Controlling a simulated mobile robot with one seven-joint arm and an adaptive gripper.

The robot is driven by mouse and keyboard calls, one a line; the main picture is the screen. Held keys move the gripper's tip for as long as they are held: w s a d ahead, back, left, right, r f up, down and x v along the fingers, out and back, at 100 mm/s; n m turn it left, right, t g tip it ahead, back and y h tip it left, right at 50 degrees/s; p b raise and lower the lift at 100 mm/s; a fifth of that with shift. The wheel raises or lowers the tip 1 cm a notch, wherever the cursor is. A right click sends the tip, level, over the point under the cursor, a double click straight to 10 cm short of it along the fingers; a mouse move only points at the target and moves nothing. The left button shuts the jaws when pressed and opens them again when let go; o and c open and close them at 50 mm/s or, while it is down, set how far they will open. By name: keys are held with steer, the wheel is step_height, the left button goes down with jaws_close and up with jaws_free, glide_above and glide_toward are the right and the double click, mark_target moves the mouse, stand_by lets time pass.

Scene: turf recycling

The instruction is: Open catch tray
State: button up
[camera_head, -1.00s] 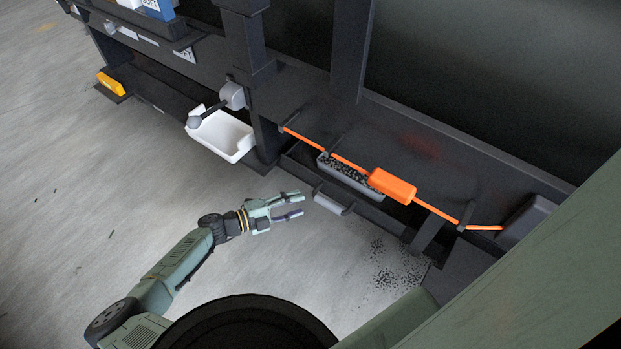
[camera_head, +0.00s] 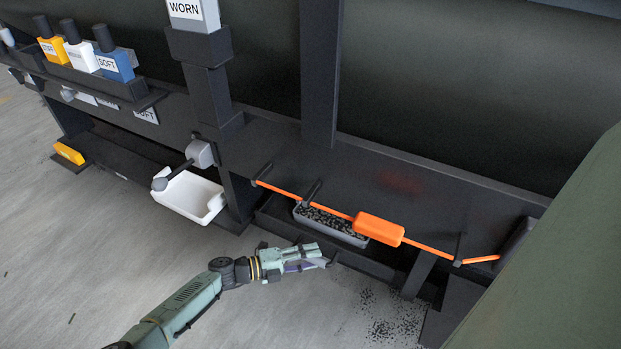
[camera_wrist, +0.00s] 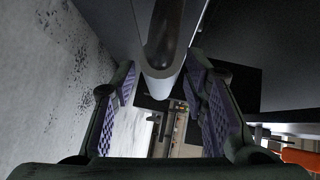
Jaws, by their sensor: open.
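The dark catch tray (camera_head: 272,222) sits low under the bench in the head view. A grey bin of black granules (camera_head: 352,240) stands in it. My gripper (camera_head: 318,258) is at the tray's front, over the spot of its handle, and hides most of that handle. In the wrist view, my gripper (camera_wrist: 162,78) is open, with a ridged purple pad on each side. A grey rounded bar, apparently the handle (camera_wrist: 161,90), lies between the fingers. A gap shows on its left; contact on the right cannot be told.
An orange bar with a thick grip (camera_head: 379,229) runs above the tray. A white tray (camera_head: 188,197) stands to the left. Spilled granules (camera_head: 385,318) lie on the floor at the right. The floor on the left is mostly clear.

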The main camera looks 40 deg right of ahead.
steer(key=shift+s+d, duration=0.1)
steer(key=shift+d, duration=0.15)
steer(key=shift+c, duration=0.5)
jaws_close()
stand_by(0.4)
